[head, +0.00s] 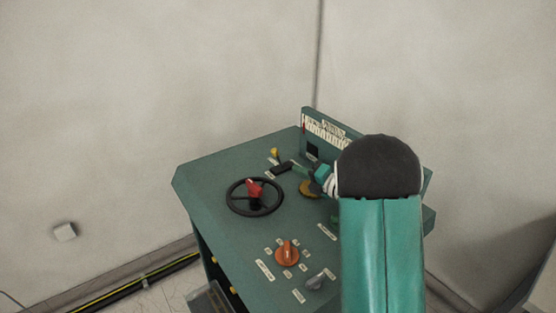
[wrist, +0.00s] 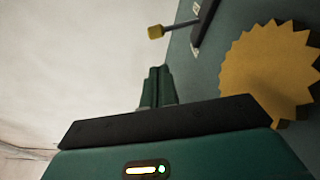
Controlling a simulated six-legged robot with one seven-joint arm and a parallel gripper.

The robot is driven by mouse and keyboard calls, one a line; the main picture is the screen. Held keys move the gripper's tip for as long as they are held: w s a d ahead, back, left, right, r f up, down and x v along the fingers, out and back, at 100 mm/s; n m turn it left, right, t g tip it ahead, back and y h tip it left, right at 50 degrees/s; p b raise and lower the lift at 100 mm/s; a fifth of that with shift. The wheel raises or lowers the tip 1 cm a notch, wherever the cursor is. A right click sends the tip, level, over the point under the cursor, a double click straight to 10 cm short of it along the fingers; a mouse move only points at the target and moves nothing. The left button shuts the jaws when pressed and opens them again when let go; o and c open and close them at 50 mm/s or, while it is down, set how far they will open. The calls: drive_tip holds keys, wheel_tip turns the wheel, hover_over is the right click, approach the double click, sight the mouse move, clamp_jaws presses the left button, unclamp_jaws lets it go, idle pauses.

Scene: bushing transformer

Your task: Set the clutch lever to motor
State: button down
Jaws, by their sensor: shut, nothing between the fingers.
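A short lever with a yellow knob (head: 274,153) stands near the back of the green control cabinet (head: 215,180). I cannot read its label, so I cannot be sure it is the clutch lever. In the wrist view the yellow knob (wrist: 156,31) sits on a grey shaft coming from a dark block (wrist: 205,22). My gripper (head: 297,169) is shut and empty, just right of that lever near the dark block. In the wrist view its fingers (wrist: 159,72) are together, apart from the knob. My arm hides the right part of the cabinet top.
A black handwheel with a red piece (head: 254,190) is left of my gripper. An orange knob (head: 287,253) and a grey knob (head: 316,282) are nearer. A yellow gear (wrist: 268,72) lies close to my gripper. A labelled upright panel (head: 325,127) stands behind.

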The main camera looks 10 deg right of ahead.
sight(277, 153)
drive_tip(key=shift+s+r, duration=0.15)
drive_tip(key=shift+s, duration=0.1)
drive_tip(key=shift+w+a, duration=0.2)
drive_tip(key=shift+w, duration=0.2)
drive_tip(key=x, duration=0.9)
drive_tip(key=shift+w, duration=0.15)
drive_tip(key=shift+d+m, duration=0.15)
drive_tip(key=shift+m, duration=0.25)
drive_tip(key=shift+w+d+r, duration=0.1)
drive_tip(key=shift+d, duration=0.05)
drive_tip(key=shift+w+d+r+m, duration=0.15)
drive_tip(key=shift+d+m, duration=0.2)
drive_tip(key=shift+m, duration=0.2)
drive_tip(key=shift+w+d+r+m, duration=0.15)
drive_tip(key=shift+d+m, duration=0.15)
drive_tip(key=shift+m, duration=0.25)
drive_tip(key=m, duration=0.2)
drive_tip(key=d+m+t, duration=0.1)
drive_tip(key=m+y, duration=0.1)
drive_tip(key=m, duration=0.1)
drive_tip(key=shift+w+d+r+m+t, duration=0.25)
drive_tip(key=shift+w+d+m+t, duration=0.05)
drive_tip(key=shift+w+d, duration=0.1)
